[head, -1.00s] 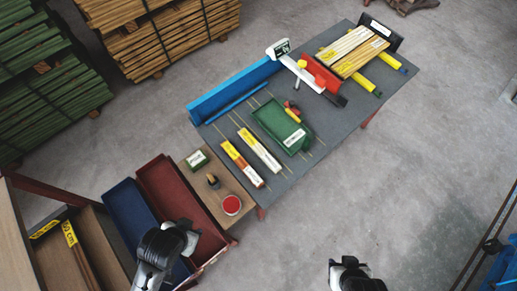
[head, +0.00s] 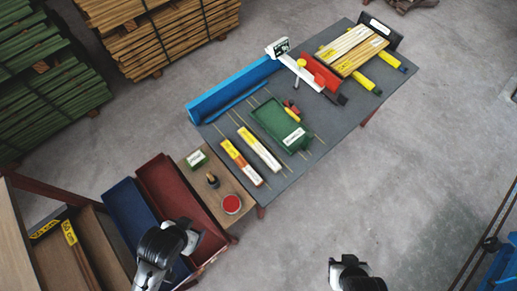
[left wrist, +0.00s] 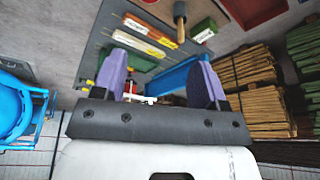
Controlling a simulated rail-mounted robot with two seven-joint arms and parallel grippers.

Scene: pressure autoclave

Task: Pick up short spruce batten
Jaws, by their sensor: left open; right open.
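A short pale batten with a yellow label (head: 260,150) lies on the dark grey table top (head: 330,140). A reddish-brown batten with yellow and white labels (head: 241,162) lies beside it, to its left. Both also show in the left wrist view, the pale one (left wrist: 138,44) and the reddish one (left wrist: 150,32). My left gripper (head: 194,238) is over the red bin, well short of the battens; the left wrist view shows its purple fingers (left wrist: 160,88) apart and empty. My right gripper (head: 347,264) is open, over the floor, apart from the table.
A green tray (head: 270,116), a blue channel (head: 230,92) and a stack of pale battens (head: 350,50) are on the table. A red bin (head: 165,185), a blue bin (head: 128,205) and a small wooden table with a red tin (head: 232,204) stand nearer.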

